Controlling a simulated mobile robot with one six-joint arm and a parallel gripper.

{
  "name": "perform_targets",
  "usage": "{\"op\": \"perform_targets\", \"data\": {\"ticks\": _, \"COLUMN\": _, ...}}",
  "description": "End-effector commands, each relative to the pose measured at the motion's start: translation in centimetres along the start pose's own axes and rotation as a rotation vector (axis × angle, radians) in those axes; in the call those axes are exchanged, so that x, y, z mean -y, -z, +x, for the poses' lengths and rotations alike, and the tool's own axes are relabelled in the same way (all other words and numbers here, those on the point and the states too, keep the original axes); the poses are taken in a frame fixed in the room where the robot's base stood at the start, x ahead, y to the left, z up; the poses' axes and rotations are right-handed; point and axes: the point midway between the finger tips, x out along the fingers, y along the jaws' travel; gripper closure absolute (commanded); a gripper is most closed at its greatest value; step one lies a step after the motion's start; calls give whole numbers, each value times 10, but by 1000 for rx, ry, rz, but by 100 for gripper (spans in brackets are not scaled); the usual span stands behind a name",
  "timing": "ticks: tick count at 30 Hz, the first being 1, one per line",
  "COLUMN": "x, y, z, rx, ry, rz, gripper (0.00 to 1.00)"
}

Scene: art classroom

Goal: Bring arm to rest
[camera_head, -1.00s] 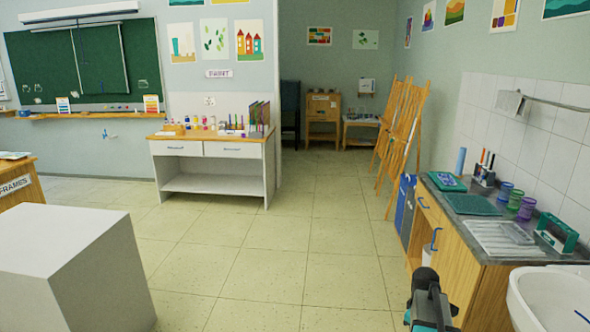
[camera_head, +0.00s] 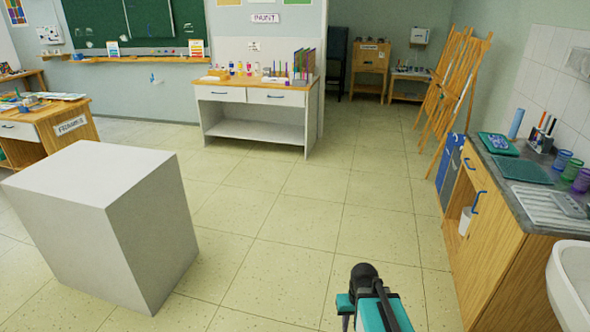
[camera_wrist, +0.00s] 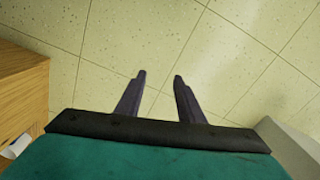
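My gripper (camera_wrist: 160,78) shows in the wrist view with its two dark fingers apart and nothing between them. It points down over the bare tiled floor (camera_wrist: 220,50). In the head view, part of my arm (camera_head: 375,300) in teal and black shows at the bottom, right of centre. The arm is over the floor, between the white block and the sink counter. The gripper's fingers cannot be made out in the head view.
A white block (camera_head: 110,225) stands at the left. A wooden counter (camera_head: 490,220) and a white sink (camera_head: 572,285) stand at the right. A white table with paints (camera_head: 257,98) and easels (camera_head: 455,85) are farther back. The floor between is clear.

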Motion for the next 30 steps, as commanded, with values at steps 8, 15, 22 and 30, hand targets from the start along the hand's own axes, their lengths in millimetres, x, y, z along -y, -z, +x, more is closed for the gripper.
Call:
{"op": "perform_targets", "data": {"ticks": 8, "x": 22, "y": -24, "z": 28, "rx": 39, "ry": 10, "rz": 42, "gripper": 65}}
{"op": "perform_targets", "data": {"ticks": 15, "x": 23, "y": -55, "z": 69, "rx": 106, "ry": 11, "rz": 40, "gripper": 65}}
{"op": "perform_targets", "data": {"ticks": 22, "x": 26, "y": -102, "z": 122, "rx": 199, "ry": 12, "rz": 39, "gripper": 65}}
{"op": "perform_targets", "data": {"ticks": 30, "x": 28, "y": -164, "z": 181, "rx": 312, "ry": 14, "rz": 38, "gripper": 65}}
